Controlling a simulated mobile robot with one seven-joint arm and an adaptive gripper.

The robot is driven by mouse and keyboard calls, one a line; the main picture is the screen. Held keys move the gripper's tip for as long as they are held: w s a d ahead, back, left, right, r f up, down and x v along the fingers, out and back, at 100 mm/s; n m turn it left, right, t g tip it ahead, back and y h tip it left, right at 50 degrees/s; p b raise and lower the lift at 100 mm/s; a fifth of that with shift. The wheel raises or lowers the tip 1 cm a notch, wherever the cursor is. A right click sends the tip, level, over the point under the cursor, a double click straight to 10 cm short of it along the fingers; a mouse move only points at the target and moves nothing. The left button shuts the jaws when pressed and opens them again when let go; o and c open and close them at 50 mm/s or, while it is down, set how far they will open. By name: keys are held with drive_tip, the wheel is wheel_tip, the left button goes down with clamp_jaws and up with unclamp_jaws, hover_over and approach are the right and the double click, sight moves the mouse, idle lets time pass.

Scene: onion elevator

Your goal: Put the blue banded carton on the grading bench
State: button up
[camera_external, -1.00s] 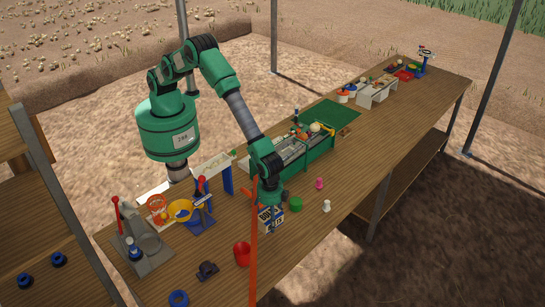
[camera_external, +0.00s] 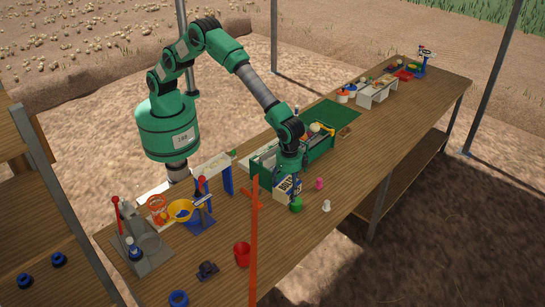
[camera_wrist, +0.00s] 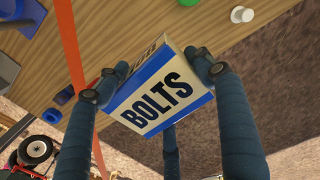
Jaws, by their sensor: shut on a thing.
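The blue banded carton (camera_external: 283,188) is white with a blue band, and the wrist view shows it (camera_wrist: 160,100) with the word BOLTS on its face. My gripper (camera_external: 290,180) is shut on it, and the wrist view shows fingers (camera_wrist: 150,80) on both sides of it. The carton looks tilted and held above the long wooden bench (camera_external: 405,145). It is close to the green round piece, and I cannot tell the gap below it. Which surface is the grading bench is not marked.
A green round piece (camera_external: 297,206), a pink piece (camera_external: 319,184) and a white piece (camera_external: 326,206) stand nearby. A green-framed tray unit (camera_external: 322,147) is behind my gripper. An orange upright (camera_external: 254,245) and red cup (camera_external: 242,254) stand left. Bare wood lies right.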

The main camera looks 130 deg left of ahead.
drive_tip(key=s+a+n, duration=0.4)
drive_tip(key=a, duration=1.4)
drive_tip(key=s+a+n+b, duration=0.1)
drive_tip(key=s+a+n, duration=0.3)
drive_tip(key=a, duration=1.4)
drive_tip(key=s+a+n, duration=0.3)
drive_tip(key=s+a, duration=0.2)
drive_tip(key=a, duration=1.3)
drive_tip(key=s+a+n, duration=1)
drive_tip(key=s+a, duration=2.3)
drive_tip(key=s, duration=0.3)
wheel_tip(320, 180, down, 11)
drive_tip(key=shift+b, duration=0.35)
drive_tip(key=shift+f, duration=0.2)
drive_tip(key=shift+f, duration=2.95)
